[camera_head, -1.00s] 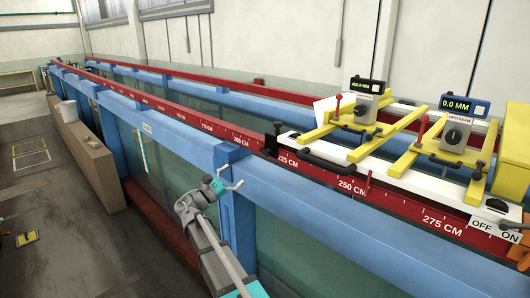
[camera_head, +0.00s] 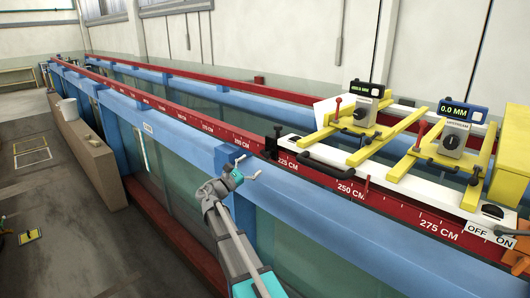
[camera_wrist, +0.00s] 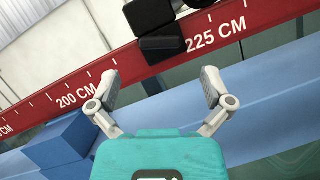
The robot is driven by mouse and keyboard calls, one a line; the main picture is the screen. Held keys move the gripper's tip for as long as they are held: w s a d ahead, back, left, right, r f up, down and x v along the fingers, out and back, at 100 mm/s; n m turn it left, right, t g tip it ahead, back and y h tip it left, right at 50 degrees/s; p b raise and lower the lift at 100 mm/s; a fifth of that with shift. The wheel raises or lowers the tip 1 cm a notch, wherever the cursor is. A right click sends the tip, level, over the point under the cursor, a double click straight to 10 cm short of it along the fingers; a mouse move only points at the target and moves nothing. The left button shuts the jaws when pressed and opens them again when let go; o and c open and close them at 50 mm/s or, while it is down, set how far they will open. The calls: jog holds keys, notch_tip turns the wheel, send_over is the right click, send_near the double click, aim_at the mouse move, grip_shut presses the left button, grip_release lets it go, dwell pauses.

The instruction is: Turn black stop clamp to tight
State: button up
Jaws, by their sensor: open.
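The black stop clamp (camera_head: 272,141) sits on the red scale rail (camera_head: 320,175), just left of the 225 CM mark, at the left end of the white carriage. In the wrist view the clamp (camera_wrist: 160,40) is a black block with a rounded part, cut off by the top edge. My gripper (camera_head: 248,168) is open and empty, over the blue beam, in front of and below the clamp. In the wrist view my gripper (camera_wrist: 158,85) has its two fingers apart, with the clamp beyond them and not touched. Whether the clamp is tight cannot be told.
The white carriage (camera_head: 400,178) bears yellow frames with two gauges (camera_head: 457,125), one reading 0.0 MM, and black handles. The blue beam (camera_head: 320,218) runs along the glass wall below the rail. An OFF/ON switch (camera_head: 489,233) is at the right.

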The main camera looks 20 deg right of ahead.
aim_at(263, 156)
jog(key=shift+p+x, duration=0.95)
jog(key=shift+x, duration=2.25)
jog(key=c, duration=1.1)
